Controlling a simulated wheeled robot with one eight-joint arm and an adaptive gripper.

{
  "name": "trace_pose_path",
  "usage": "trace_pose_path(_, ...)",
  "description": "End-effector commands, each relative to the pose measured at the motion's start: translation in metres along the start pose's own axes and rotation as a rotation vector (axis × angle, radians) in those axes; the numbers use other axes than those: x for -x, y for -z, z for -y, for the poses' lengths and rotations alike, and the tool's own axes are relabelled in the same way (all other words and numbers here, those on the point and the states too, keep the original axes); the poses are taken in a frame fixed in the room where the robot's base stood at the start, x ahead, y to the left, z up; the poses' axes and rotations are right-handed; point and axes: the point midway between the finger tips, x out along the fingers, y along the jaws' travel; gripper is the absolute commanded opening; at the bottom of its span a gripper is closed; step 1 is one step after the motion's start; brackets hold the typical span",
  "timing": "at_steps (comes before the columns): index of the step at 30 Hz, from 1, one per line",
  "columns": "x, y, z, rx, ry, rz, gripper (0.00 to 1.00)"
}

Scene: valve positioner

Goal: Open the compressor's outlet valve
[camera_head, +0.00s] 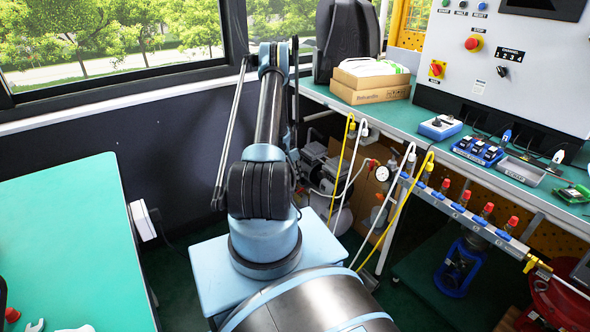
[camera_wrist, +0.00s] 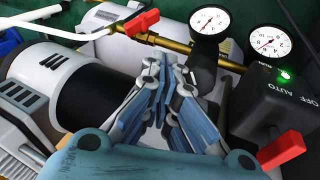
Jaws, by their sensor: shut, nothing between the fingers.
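The compressor shows close in the wrist view, with a grey motor housing (camera_wrist: 45,70) and black band at left. A brass outlet pipe (camera_wrist: 178,46) runs across above my fingers. The outlet valve's red handle (camera_wrist: 140,22) sits near its left end, slanting up to the right at an angle to the pipe. A white hose (camera_wrist: 60,33) leads left from the valve. My gripper (camera_wrist: 168,66) is shut and empty, its tips just below the pipe and apart from the red handle. In the head view the compressor (camera_head: 318,168) is partly hidden by my arm, and my gripper is not visible.
Two gauges (camera_wrist: 208,22) (camera_wrist: 268,40) stand right of the valve. A black AUTO/OFF switch box (camera_wrist: 262,105) with a red knob (camera_wrist: 282,150) is close at right. The workbench (camera_head: 395,112), hoses and a valve manifold (camera_head: 465,212) crowd the right; a green table (camera_head: 70,220) is left.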

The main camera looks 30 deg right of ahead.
Motion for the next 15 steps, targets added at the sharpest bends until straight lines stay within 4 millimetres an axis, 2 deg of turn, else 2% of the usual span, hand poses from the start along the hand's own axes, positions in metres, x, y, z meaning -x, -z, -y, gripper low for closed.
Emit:
trace_pose_path(2,-0.013,0.000,-0.001,-0.001,0.000,0.000,0.00)
trace_pose_path(6,-0.025,-0.007,-0.016,0.000,0.000,0.000,0.00)
trace_pose_path(15,-0.035,-0.012,-0.028,0.000,0.000,0.000,0.00)
